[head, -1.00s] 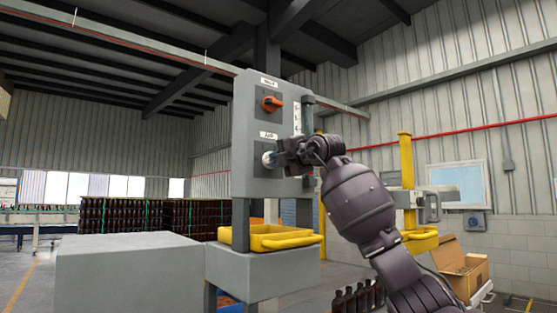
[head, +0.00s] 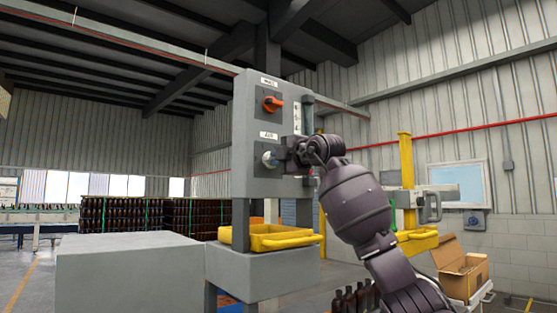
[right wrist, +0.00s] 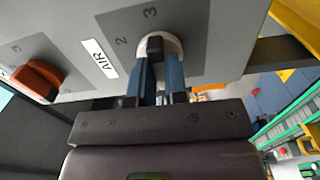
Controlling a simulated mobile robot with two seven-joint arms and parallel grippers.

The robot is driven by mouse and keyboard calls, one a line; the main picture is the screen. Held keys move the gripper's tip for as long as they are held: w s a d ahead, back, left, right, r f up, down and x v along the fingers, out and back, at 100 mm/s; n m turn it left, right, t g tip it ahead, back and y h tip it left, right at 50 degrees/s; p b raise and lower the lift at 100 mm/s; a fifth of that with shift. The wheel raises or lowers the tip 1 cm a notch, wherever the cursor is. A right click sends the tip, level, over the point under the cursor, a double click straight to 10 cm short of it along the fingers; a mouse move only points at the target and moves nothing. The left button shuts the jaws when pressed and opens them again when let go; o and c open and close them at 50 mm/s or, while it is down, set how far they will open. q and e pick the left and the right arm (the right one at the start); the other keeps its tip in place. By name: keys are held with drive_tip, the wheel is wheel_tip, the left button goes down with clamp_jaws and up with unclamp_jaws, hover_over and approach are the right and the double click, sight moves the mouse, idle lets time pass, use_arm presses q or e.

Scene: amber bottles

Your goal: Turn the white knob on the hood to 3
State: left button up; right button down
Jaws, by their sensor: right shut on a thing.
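The white knob (head: 269,159) is on the grey hood panel (head: 247,110), beside the AIR label. It also shows in the right wrist view (right wrist: 174,44), with a dark bar across it. My right gripper (right wrist: 160,72) is shut on this bar, its blue fingers on either side. Printed numbers 2 and 3 show above the knob in that view. The visible end of the bar faces roughly toward 3; the rest is hidden by the fingers. In the head view my right gripper (head: 279,158) reaches the knob from the right. My left gripper is not in view.
An orange knob (head: 273,103) sits higher on the same panel and shows at left in the wrist view (right wrist: 38,80). A yellow tray (head: 262,243) lies below the panel. A grey block (head: 125,270) stands at left; an open carton (head: 462,270) is at right.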

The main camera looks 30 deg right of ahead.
drive_tip(key=shift+f, duration=0.1)
drive_tip(key=c, duration=1.1)
unclamp_jaws()
drive_tip(key=shift+c, duration=0.2)
drive_tip(key=s+b, duration=0.1)
drive_tip(key=s, duration=0.9)
drive_tip(key=shift+s+d+b, duration=0.35)
drive_tip(key=shift+s+d, duration=0.05)
